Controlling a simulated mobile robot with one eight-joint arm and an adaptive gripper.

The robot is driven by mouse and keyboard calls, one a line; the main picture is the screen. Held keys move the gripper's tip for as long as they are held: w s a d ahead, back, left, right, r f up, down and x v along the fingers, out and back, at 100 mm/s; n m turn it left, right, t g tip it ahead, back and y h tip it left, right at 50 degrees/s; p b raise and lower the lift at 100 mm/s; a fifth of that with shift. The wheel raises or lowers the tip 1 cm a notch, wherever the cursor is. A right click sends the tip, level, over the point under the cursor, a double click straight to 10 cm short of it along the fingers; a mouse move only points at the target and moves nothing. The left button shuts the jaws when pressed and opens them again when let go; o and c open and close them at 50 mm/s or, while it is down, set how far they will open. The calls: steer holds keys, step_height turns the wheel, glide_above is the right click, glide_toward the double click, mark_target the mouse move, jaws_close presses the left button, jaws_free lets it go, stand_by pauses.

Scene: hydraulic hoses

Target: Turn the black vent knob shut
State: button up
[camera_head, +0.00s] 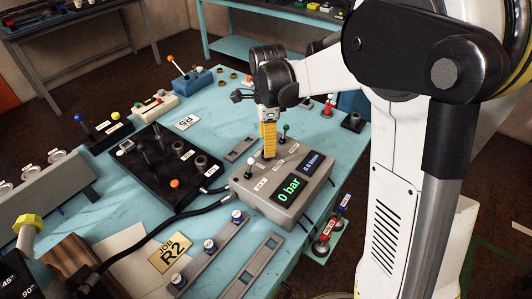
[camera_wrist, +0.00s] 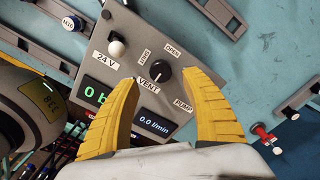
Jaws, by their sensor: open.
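The black vent knob (camera_wrist: 160,74) is a round knob with a white mark, on the sloped top of the grey control box (camera_head: 255,195). Labels reading VENT and OPEN sit near it in the wrist view. My gripper (camera_wrist: 157,77) is open, its two yellow fingers on either side of the knob in that view, with gaps showing. I cannot tell whether the tips reach down to the knob. In the head view my gripper (camera_head: 268,155) points down over the box, and its fingers hide the knob. The box display (camera_head: 289,202) reads 0 bar.
A white-balled lever (camera_wrist: 116,47) stands left of the fingers in the wrist view. A green-balled lever (camera_head: 286,128) rises behind the box. A black panel (camera_head: 155,185) with levers and fittings lies left of it, with hoses in front. Blue tabletop (camera_head: 215,110) shows bare behind.

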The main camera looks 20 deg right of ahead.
step_height(320, 180, down, 5)
steer(key=shift+r+b, duration=0.15)
steer(key=shift+b, duration=0.35)
steer(key=c, duration=1.2)
